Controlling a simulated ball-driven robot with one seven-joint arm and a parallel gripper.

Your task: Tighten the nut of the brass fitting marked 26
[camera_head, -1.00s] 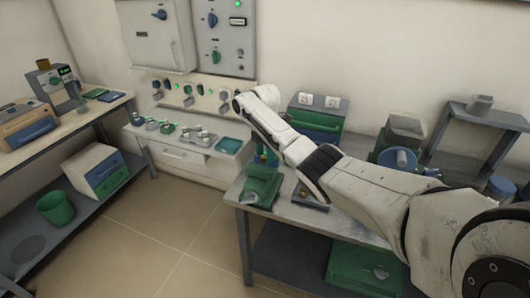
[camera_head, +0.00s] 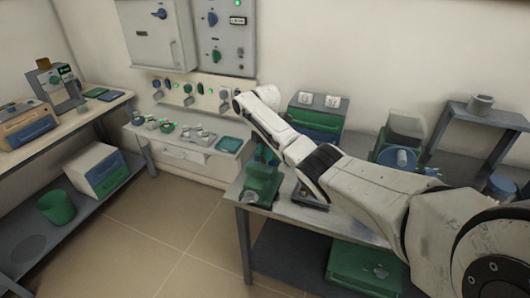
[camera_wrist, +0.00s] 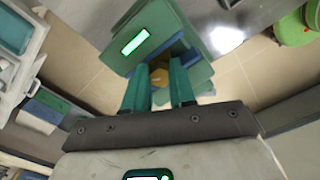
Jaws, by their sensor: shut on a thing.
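In the wrist view, my gripper (camera_wrist: 160,72) has two teal fingers shut on a yellow-brass nut (camera_wrist: 159,77). The brass shows between the fingertips, in front of a green holder (camera_wrist: 150,24) with a bright label (camera_wrist: 135,42). No number can be read on the fitting, and most of its body is hidden. In the head view, the green holder (camera_head: 262,186) stands at the left front of the grey bench (camera_head: 232,196). My arm reaches over the bench to it, and its wrist hides much of the gripper and the nut.
A side shelf (camera_head: 190,137) holds several small parts. Wall switches line the panel (camera_head: 193,93) above it. The floor (camera_head: 165,225) between the benches is clear.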

